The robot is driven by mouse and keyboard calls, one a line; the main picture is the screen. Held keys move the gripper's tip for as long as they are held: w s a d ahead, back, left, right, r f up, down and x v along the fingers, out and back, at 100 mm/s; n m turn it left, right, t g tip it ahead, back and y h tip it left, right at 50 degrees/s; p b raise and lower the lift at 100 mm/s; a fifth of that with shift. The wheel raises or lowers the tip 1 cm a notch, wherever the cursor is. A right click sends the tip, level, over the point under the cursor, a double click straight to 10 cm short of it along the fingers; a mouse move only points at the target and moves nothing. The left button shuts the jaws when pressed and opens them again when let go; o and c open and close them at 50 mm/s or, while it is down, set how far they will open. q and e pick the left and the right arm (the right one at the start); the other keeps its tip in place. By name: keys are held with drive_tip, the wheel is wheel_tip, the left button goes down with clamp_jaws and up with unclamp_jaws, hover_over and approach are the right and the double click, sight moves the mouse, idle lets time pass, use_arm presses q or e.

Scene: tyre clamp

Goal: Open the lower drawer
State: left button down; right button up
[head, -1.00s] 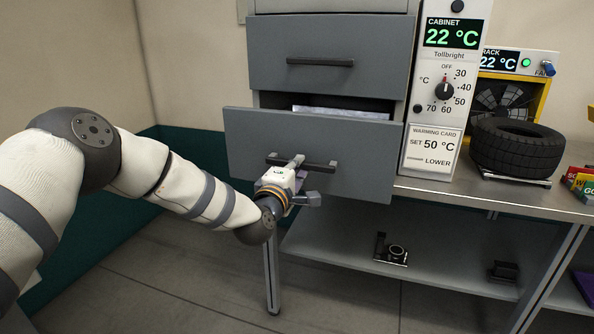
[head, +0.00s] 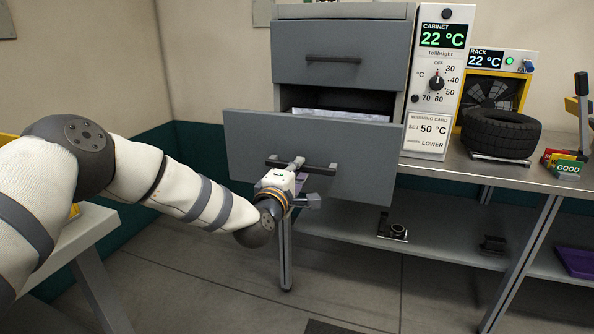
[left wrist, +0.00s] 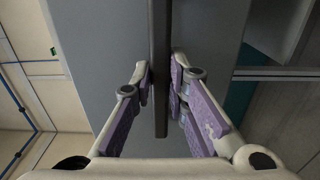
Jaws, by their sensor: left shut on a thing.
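The lower drawer (head: 245,145) is grey and stands pulled out from the cabinet, with something pale lying inside. Its dark bar handle (head: 322,168) runs across the front. My left gripper (head: 298,165) is shut on this handle near its left part. In the left wrist view the two purple-padded fingers (left wrist: 162,80) stand on either side of the handle bar (left wrist: 161,115). The upper drawer (head: 310,70) is shut, flush with the cabinet. My right gripper is not in view.
The cabinet's control panel (head: 425,110) stands to the right, reading 22 °C. A tyre (head: 500,135) lies on the metal bench (head: 462,170) beside it. A lower shelf (head: 350,228) runs under the bench. The floor in front is clear.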

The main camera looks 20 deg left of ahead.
use_arm(q)
drive_tip(key=c, duration=1.6)
unclamp_jaws()
drive_tip(key=shift+o, duration=0.2)
drive_tip(key=s, duration=1.2)
drive_tip(key=shift+a, duration=0.25)
